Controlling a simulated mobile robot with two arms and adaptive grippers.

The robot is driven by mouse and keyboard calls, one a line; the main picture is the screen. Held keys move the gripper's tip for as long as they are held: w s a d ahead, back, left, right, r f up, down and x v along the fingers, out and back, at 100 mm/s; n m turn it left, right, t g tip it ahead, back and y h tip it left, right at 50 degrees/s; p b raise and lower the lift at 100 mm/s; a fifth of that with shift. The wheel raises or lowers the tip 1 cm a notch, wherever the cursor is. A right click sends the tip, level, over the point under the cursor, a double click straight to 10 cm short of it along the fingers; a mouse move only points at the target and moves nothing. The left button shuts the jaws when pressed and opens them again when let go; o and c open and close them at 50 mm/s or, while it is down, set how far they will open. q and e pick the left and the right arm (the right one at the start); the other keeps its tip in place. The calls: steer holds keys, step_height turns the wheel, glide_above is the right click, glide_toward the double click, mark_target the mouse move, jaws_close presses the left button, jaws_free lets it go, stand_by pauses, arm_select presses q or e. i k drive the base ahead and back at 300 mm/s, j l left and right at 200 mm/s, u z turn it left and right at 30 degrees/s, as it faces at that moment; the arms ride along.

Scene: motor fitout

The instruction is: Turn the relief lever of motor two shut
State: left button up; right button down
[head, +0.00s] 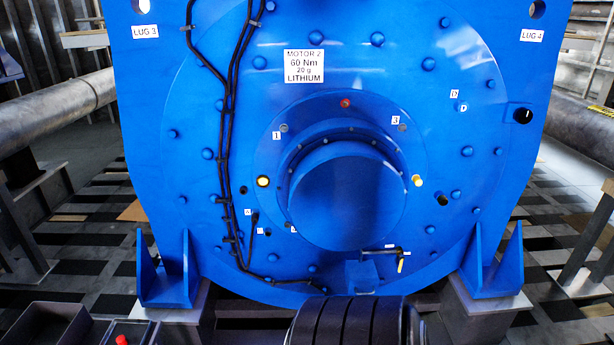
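Motor two is the big blue machine (445,160) filling the middle of the head view, with a plate (303,67) reading "MOTOR 2, 60 Nm, 20 g, LITHIUM". Low on its face, right of the centre and above a small blue box (362,276), is a thin black lever (381,251). Neither gripper is in view.
A round blue hub (347,200) juts out above the lever. Black cables (229,150) run down the left face. A ribbed black cylinder (345,322) is at the bottom edge. A dark bin (48,328) and a red knob (121,340) are at bottom left. Pipes flank the motor.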

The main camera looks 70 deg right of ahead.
mark_target(402, 258)
steer(key=z, duration=3.1)
